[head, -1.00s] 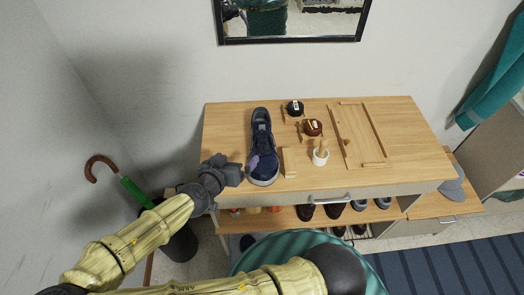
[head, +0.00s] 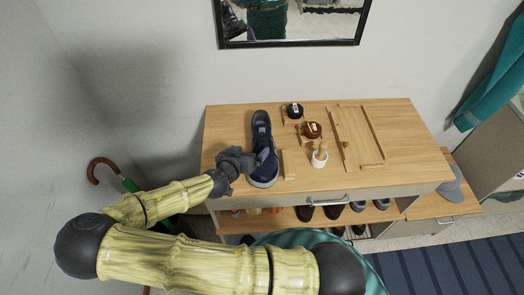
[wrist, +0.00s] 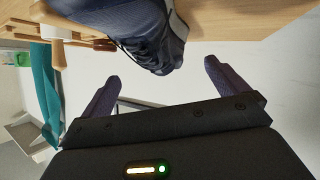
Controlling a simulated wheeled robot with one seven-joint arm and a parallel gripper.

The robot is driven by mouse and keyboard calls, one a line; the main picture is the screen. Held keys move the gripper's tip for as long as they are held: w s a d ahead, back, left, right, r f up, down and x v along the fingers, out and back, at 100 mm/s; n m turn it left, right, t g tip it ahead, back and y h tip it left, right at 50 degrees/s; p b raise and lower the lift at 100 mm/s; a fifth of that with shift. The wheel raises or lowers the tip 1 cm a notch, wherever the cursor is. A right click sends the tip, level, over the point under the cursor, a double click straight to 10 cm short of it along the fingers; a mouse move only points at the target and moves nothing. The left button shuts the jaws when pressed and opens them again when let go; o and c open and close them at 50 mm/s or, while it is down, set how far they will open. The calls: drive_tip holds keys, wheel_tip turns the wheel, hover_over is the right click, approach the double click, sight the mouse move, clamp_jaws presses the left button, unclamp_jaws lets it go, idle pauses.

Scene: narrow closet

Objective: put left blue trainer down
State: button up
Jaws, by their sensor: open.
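The blue trainer (head: 262,135) stands on the wooden bench top, sole down, with its toe toward the front edge. Whether a finger touches the trainer is unclear.
An umbrella (head: 125,182) stands at the left. Shoes sit on a shelf below.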

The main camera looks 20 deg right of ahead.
sight(258, 143)
drive_tip(key=shift+p+x, duration=0.4)
drive_tip(key=shift+x, duration=1.45)
drive_tip(key=shift+w+d+p, duration=0.25)
drive_tip(key=shift+d+p, duration=0.15)
drive_tip(key=shift+p, duration=0.05)
drive_tip(key=p+x, duration=0.1)
drive_tip(key=x, duration=0.2)
drive_tip(key=shift+w+d+p, duration=0.1)
drive_tip(key=shift+d+p, duration=0.2)
drive_tip(key=shift+p, duration=0.1)
drive_tip(key=shift+w+d+f, duration=0.2)
drive_tip(key=shift+w+f, duration=0.1)
drive_tip(key=shift+f, duration=0.05)
drive_tip(key=shift+c, duration=0.2)
